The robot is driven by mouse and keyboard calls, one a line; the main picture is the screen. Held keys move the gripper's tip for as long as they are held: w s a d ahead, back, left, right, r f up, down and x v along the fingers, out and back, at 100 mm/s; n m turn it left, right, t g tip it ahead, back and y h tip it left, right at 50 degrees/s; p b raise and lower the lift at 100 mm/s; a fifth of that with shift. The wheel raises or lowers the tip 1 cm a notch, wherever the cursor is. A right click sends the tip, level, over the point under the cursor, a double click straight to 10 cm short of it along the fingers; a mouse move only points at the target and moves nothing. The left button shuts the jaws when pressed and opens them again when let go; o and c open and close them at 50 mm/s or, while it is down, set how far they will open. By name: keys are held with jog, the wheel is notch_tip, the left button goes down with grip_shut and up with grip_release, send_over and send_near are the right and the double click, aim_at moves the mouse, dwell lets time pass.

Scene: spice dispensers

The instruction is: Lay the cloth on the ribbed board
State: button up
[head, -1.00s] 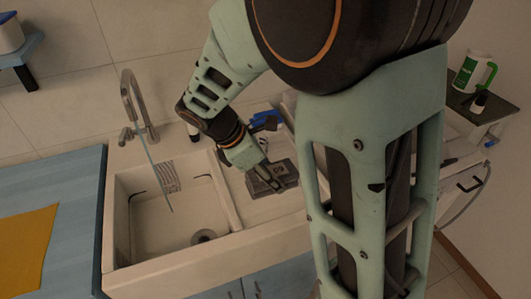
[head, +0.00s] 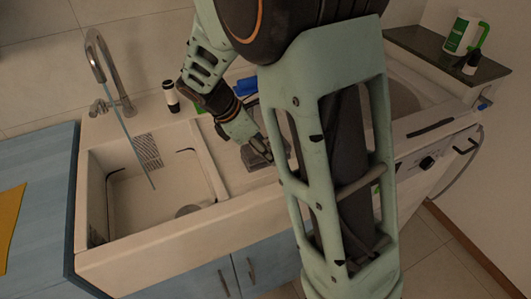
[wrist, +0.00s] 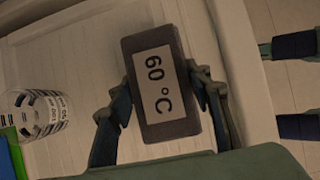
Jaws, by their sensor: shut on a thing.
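My gripper (wrist: 162,88) is shut on a dark grey block (wrist: 160,75) with a white "60 °C" label; the fingers press on its two sides. In the head view my gripper (head: 258,148) is low over the pale surface right of the sink basin, with a dark grey shape beside it, partly hidden by my arm. That pale surface shows faint ribs in the wrist view (wrist: 75,50), like a ribbed board. A flat yellow sheet (head: 10,225), perhaps the cloth, lies on the blue counter at the left edge, partly out of view.
The sink basin (head: 160,195) and tap (head: 105,62) are left of my gripper. A small dark bottle (head: 171,95) stands behind the basin. A printed clear cup (wrist: 38,112) stands left of the block. A white-and-green jug (head: 463,32) is on the far right shelf.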

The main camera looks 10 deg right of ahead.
jog(key=o, duration=1.2)
jog(key=shift+r, duration=0.2)
jog(key=p+v, duration=0.1)
jog(key=v, duration=1.1)
jog(key=shift+p, duration=0.4)
